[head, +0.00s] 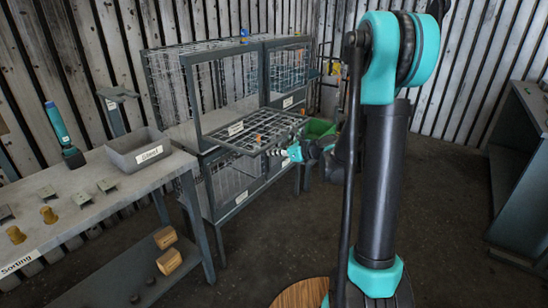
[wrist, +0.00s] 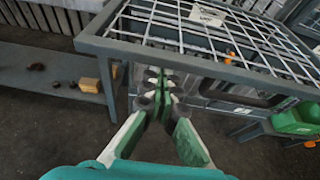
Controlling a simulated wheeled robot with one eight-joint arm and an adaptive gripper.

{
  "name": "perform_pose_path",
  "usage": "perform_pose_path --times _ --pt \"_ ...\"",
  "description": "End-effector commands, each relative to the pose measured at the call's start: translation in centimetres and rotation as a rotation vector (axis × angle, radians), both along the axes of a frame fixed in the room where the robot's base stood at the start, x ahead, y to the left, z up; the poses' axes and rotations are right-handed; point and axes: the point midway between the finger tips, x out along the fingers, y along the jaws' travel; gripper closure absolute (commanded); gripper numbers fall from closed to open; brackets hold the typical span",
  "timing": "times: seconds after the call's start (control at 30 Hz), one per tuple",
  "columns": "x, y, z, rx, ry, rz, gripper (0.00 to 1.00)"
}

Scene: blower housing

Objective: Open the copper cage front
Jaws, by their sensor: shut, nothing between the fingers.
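A wire-mesh cage front (head: 262,130) with a grey frame hangs folded down, roughly level, from the cage rack. It carries a white label too small to read, so I cannot confirm it is the copper one. In the wrist view the same mesh front (wrist: 190,35) spans the top, its outer frame bar running across. A dark handle (wrist: 262,98) shows under that bar. My gripper (wrist: 165,76) is shut and empty, its fingertips close by the frame bar; I cannot tell whether they touch. In the head view my gripper (head: 294,152) is beside the front's outer right end.
Other mesh cages (head: 288,67) are beside and below it. A workbench (head: 90,205) at left holds a grey bin (head: 140,150) and small parts. A green bin (head: 318,128) stands behind my gripper. The floor in front is clear.

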Motion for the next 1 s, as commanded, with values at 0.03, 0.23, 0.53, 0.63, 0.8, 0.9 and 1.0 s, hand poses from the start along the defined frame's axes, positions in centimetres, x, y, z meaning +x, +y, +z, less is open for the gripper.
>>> perform_pose_path --times 0.03,0.23,0.53,0.63,0.8,0.9,1.0 --pt "0.0 0.0 0.2 0.0 0.0 0.0 1.0" --pt "0.0 0.0 0.4 0.0 0.0 0.0 1.0" --pt "0.0 0.0 1.1 0.0 0.0 0.0 1.0" --pt "0.0 0.1 2.4 0.0 0.0 0.0 1.0" --pt "0.2 0.3 4.7 0.0 0.0 0.001 1.0" --pt "0.2 0.3 5.5 0.0 0.0 0.001 1.0" --pt "0.3 0.4 5.7 0.0 0.0 0.001 1.0"
